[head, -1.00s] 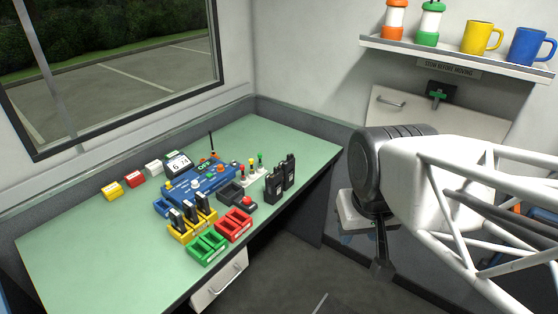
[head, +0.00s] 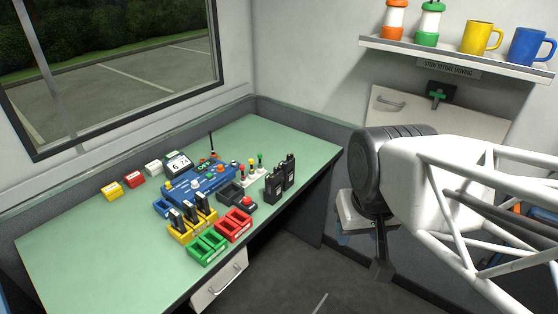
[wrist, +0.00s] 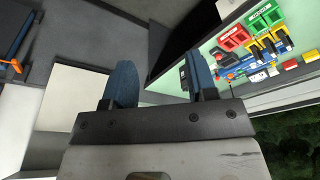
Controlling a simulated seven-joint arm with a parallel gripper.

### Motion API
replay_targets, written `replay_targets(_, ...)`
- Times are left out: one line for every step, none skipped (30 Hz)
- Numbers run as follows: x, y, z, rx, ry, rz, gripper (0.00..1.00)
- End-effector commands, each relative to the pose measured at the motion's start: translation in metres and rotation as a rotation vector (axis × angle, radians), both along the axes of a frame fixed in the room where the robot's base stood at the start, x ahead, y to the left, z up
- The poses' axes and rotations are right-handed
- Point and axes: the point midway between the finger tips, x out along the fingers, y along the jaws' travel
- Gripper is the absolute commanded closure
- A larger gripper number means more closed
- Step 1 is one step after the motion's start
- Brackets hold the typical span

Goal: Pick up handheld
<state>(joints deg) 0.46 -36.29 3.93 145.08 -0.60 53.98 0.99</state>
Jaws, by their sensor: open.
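Two black handhelds (head: 281,178) stand upright side by side near the right edge of the green desk. More black handhelds (head: 189,212) stand in a yellow charger (head: 179,236), and they show at the upper right of the wrist view (wrist: 281,44). My gripper (wrist: 162,82) is open and empty, with its two blue fingers apart. In the head view it hangs off the desk to the right, mostly hidden behind my arm, with one dark finger (head: 381,266) showing. The gripper is apart from all the handhelds.
A green tray (head: 207,248) and a red tray (head: 233,226) sit near the desk's front edge. A blue console (head: 200,186) and a stand with coloured knobs (head: 253,177) are behind. The desk's left part is clear. A wall shelf (head: 455,58) holds mugs and bottles.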

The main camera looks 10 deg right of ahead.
Motion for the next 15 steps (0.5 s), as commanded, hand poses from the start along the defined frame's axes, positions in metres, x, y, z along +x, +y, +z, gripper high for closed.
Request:
replay_targets(0.000,0.000,0.000,0.000,0.000,0.000,0.48)
replay_targets(0.000,0.000,0.000,0.000,0.000,0.000,0.48)
replay_targets(0.000,0.000,0.000,0.000,0.000,0.000,0.48)
replay_targets(0.000,0.000,0.000,0.000,0.000,0.000,0.48)
replay_targets(0.000,0.000,0.000,0.000,0.000,0.000,0.48)
replay_targets(0.000,0.000,0.000,0.000,0.000,0.000,0.48)
replay_targets(0.000,0.000,0.000,0.000,0.000,0.000,0.48)
replay_targets(0.001,0.000,0.000,0.000,0.000,-0.001,0.48)
replay_targets(0.002,0.000,0.001,0.001,0.001,-0.003,0.48)
replay_targets(0.003,0.000,0.001,0.001,0.002,-0.004,0.48)
replay_targets(0.005,0.000,0.002,0.002,0.003,-0.007,0.48)
replay_targets(0.008,0.000,0.003,0.003,0.004,-0.011,0.48)
replay_targets(0.011,0.000,0.004,0.004,0.005,-0.016,0.48)
replay_targets(0.014,0.000,0.004,0.005,0.006,-0.020,0.48)
replay_targets(0.019,0.001,0.006,0.008,0.010,-0.027,0.48)
